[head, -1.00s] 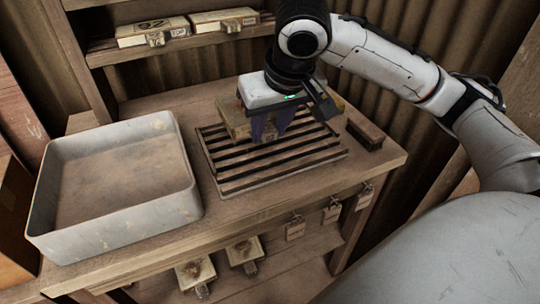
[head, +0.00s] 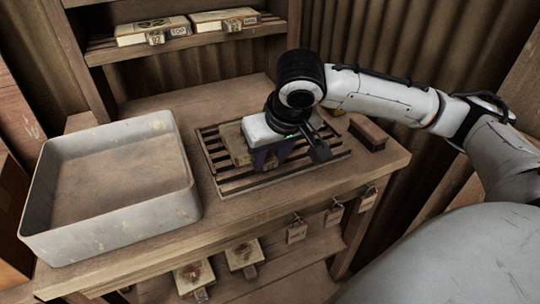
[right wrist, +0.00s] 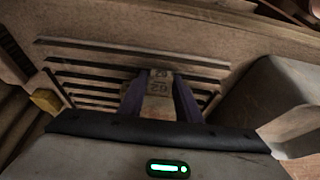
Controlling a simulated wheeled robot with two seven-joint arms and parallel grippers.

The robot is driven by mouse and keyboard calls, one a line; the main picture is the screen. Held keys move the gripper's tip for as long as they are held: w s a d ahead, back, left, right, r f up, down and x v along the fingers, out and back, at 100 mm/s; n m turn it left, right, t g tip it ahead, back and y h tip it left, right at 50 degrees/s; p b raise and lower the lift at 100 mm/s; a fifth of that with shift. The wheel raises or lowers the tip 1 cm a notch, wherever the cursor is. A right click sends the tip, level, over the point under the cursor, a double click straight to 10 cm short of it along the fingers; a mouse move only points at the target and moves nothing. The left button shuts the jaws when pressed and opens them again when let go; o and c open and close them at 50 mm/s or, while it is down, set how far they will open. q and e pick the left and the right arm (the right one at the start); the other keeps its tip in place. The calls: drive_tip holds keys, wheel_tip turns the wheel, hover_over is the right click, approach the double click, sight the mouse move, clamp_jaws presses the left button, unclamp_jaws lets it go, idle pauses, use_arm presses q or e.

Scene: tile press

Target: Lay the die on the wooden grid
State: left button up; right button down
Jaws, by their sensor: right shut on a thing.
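The die (head: 232,142) is a worn, yellowish-tan block. My right gripper (head: 266,157) is shut on it and holds it over the back left part of the wooden grid (head: 238,187). In the right wrist view the die (right wrist: 160,86) shows dark numerals on its end, between the two purple fingers of the gripper (right wrist: 160,106). The dark slats of the grid (right wrist: 130,57) lie beneath it. The die is low over the slats; I cannot tell whether it touches them. The gripper hides part of the die. My left gripper is not in view.
A large grey tray (head: 185,205) stands left of the grid on the wooden bench (head: 215,235). A small dark wooden block (head: 368,133) lies right of the grid. Similar tagged blocks sit on the upper shelf (head: 180,43) and on the shelf below.

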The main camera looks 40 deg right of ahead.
drive_tip(key=c, duration=1.3)
unclamp_jaws()
drive_tip(key=p+v, duration=0.3)
drive_tip(key=v, duration=0.9)
drive_tip(key=shift+r, duration=0.1)
